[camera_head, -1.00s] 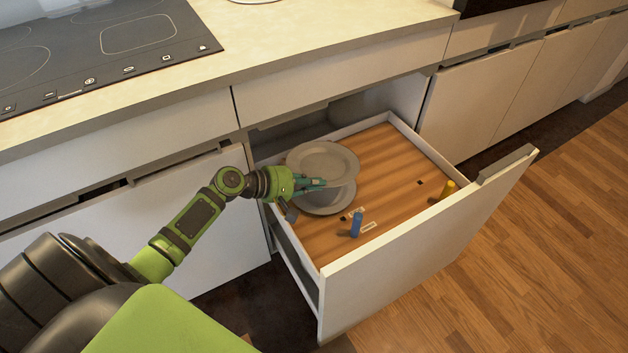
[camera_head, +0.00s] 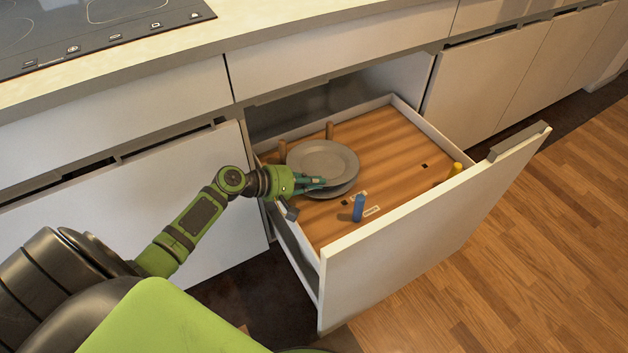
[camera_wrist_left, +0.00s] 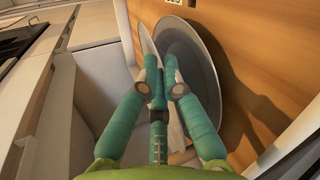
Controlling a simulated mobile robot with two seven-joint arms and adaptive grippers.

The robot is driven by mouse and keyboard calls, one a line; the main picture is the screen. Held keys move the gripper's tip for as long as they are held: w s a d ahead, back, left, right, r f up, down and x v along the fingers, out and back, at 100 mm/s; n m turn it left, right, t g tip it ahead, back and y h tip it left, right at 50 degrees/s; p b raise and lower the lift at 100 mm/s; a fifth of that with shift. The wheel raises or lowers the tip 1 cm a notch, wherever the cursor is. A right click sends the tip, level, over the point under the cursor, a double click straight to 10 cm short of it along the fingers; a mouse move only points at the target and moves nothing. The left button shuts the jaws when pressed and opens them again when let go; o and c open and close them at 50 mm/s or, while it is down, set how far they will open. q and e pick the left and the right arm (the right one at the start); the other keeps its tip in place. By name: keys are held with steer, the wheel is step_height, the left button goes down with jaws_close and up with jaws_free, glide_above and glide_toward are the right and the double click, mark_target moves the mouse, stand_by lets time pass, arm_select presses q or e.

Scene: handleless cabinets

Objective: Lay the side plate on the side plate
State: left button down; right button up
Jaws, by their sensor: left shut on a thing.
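My left gripper (camera_head: 314,183) is shut on the near-left rim of a grey side plate (camera_head: 322,158). It holds this plate roughly level over a second grey side plate (camera_head: 332,192), inside the open drawer. The held plate covers most of the lower one, whose near rim shows. I cannot tell whether the plates touch. My right gripper is not in view.
The open drawer (camera_head: 430,215) has a wooden floor with brown pegs (camera_head: 329,130) behind the plates. A blue peg (camera_head: 358,207) stands to their front right, and a yellow peg (camera_head: 455,170) near the front panel.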

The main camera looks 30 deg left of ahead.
arm_select(q)
steer(key=c, duration=0.7)
jaws_free()
steer(key=shift+s+d+p, duration=0.3)
steer(key=shift+s+p, duration=0.35)
steer(key=shift+s, duration=0.35)
steer(key=shift+s+d+p, duration=0.25)
steer(key=shift+s+p, duration=0.35)
steer(key=shift+s, duration=0.35)
steer(key=shift+s+d+f+p, duration=0.1)
steer(key=shift+s+d+p, duration=0.1)
steer(key=shift+s, duration=0.35)
steer(key=shift+s+d+p, duration=0.1)
steer(key=shift+s+p, duration=0.1)
steer(key=shift+s, duration=0.3)
